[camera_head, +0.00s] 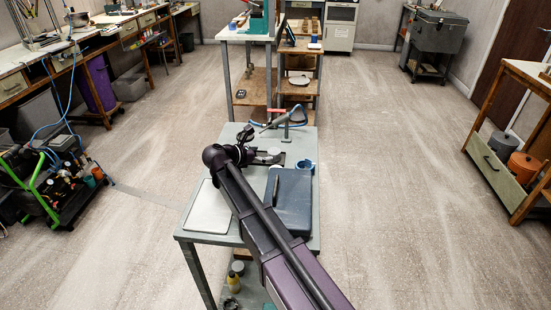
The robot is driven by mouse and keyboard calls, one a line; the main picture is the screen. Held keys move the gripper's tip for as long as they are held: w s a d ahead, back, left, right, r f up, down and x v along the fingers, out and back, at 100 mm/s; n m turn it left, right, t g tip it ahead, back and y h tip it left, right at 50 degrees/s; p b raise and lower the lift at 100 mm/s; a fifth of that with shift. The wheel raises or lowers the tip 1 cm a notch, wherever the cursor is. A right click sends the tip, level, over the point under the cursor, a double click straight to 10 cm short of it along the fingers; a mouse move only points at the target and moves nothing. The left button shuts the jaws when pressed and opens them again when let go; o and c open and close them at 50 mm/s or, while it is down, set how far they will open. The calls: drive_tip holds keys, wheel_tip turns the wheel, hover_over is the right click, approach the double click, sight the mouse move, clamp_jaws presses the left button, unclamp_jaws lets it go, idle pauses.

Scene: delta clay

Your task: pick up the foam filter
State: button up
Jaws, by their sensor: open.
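I cannot pick out the foam filter for certain in the head view. My arm reaches from the lower right over the grey-green table (215,238), and my gripper (246,133) is the small dark end beyond the arm's elbow, above the table's far left part. It is open, with nothing visible in it, though its fingers are small and hard to make out. A small blue round item (304,167) lies at the table's right edge, right of my gripper and apart from it. My arm hides part of the tabletop.
A pale flat panel (209,207) and a dark blue case (294,200) lie on the table either side of my arm. A clamp stand with a red top (277,112) rises at the far edge. A shelved bench stands beyond. Floor is open left and right.

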sight(272, 152)
drive_tip(key=shift+w+d, duration=0.1)
drive_tip(key=shift+d, duration=0.05)
drive_tip(key=shift+b+x, duration=0.8)
drive_tip(key=shift+x, duration=1.7)
drive_tip(key=shift+r, duration=0.1)
drive_tip(key=c, duration=1)
